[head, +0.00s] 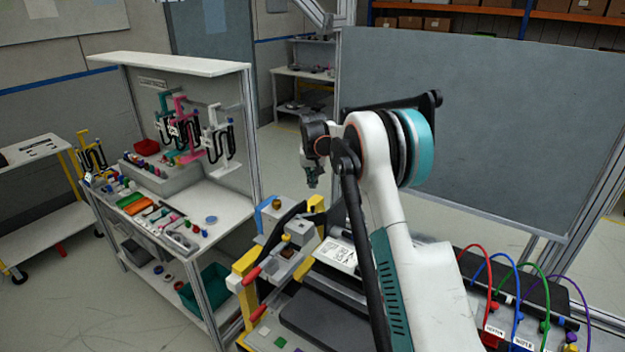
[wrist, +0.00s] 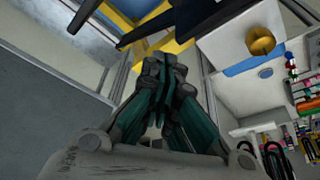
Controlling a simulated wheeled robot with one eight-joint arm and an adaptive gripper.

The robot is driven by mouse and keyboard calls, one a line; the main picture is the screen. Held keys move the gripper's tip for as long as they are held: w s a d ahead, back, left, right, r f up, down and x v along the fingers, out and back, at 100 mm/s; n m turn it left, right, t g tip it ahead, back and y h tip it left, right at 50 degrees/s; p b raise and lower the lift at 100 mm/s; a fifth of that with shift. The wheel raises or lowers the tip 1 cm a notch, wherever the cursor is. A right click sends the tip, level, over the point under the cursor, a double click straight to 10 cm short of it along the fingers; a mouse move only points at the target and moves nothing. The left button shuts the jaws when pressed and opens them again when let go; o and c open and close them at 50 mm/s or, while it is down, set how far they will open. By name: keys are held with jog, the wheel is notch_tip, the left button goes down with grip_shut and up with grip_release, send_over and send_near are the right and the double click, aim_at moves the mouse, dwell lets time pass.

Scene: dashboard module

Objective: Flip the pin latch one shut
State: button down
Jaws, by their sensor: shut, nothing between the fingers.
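My gripper (head: 312,183) is raised above the far part of the fixture in the head view. In the wrist view its fingers (wrist: 162,65) are closed together with nothing between them. A grey block with a brass round part (head: 276,204) stands on the fixture below and left of my gripper. The wrist view shows a brass round part (wrist: 261,41) on a pale block at upper right, apart from the fingers. A second grey block (head: 286,239) sits nearer. I cannot tell for certain which part is pin latch one, nor its state.
Red-tipped handles (head: 251,275) and yellow posts (head: 244,268) stand at the fixture's left. A black bar (head: 283,222) crosses near the blocks. Coloured cables (head: 515,275) lie at right. A workbench (head: 225,215) with small parts stands left. A grey panel (head: 480,130) rises behind.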

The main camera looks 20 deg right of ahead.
notch_tip(320, 180, down, 6)
jog(key=s, duration=0.1)
jog(key=shift+s+a, duration=0.35)
jog(key=shift+s, duration=0.05)
jog(key=shift+s+d+f+m+b, duration=0.1)
jog(key=shift+s+m+b, duration=0.45)
jog(key=shift+m, duration=0.35)
dwell(0.4)
jog(key=m+g+h+b, duration=0.2)
jog(key=m+b, duration=0.1)
jog(key=m, duration=0.4)
send_over(314, 214)
jog(key=s, duration=0.2)
jog(key=shift+w+d, duration=0.2)
jog(key=shift+d, duration=0.1)
jog(key=shift+w, duration=0.2)
jog(key=shift+w+a, duration=0.25)
jog(key=shift+w, duration=0.35)
